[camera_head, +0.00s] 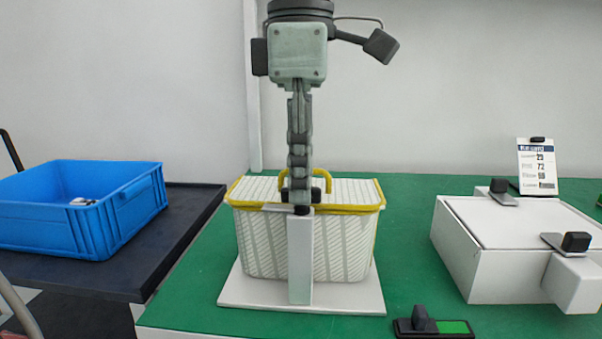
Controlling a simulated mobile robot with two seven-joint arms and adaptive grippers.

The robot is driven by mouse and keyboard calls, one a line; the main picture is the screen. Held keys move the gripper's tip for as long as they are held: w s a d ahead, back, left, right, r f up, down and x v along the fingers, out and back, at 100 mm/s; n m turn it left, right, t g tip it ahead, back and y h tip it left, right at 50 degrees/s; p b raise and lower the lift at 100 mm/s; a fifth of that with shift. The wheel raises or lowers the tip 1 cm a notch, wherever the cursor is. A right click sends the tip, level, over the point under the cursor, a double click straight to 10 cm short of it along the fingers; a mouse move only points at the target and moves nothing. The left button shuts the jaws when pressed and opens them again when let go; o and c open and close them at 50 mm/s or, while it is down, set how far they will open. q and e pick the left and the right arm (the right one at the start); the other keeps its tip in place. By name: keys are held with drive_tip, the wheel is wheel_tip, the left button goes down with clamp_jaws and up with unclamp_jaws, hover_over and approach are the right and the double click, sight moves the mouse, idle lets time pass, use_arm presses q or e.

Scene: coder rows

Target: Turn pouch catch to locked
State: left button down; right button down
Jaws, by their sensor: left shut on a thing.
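The pouch (345,245) is a white, pale-striped basket-like case with yellow edging and a yellow handle (325,182). It stands upright on a white base plate (350,298). A white post (300,260) rises in front of it. The pouch catch (272,207), a thin grey plate, sits at the post's top and points left along the pouch's front rim; its dark knob is mostly hidden by my gripper. My left gripper (301,200) reaches straight down from above, shut on the catch's knob. The right gripper is out of view.
A white box (490,270) with two dark-knobbed catches (575,242) stands at the right. A label card (537,165) is behind it. A black switch with a green strip (453,327) lies at the front. A blue crate (50,215) sits on the dark table at the left.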

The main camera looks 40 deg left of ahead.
use_arm(q)
drive_tip(key=shift+r+m, duration=0.1)
drive_tip(key=shift+m, duration=0.3)
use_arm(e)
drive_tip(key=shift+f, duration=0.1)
use_arm(q)
drive_tip(key=shift+m+p, duration=0.6)
drive_tip(key=shift+m, duration=0.3)
drive_tip(key=m+p, duration=0.2)
drive_tip(key=m, duration=0.2)
drive_tip(key=shift+m, duration=0.3)
drive_tip(key=m+p, duration=0.1)
drive_tip(key=m, duration=0.3)
drive_tip(key=shift+m+p, duration=0.3)
drive_tip(key=shift+p, duration=0.1)
drive_tip(key=m, duration=0.2)
drive_tip(key=shift+m, duration=2.1)
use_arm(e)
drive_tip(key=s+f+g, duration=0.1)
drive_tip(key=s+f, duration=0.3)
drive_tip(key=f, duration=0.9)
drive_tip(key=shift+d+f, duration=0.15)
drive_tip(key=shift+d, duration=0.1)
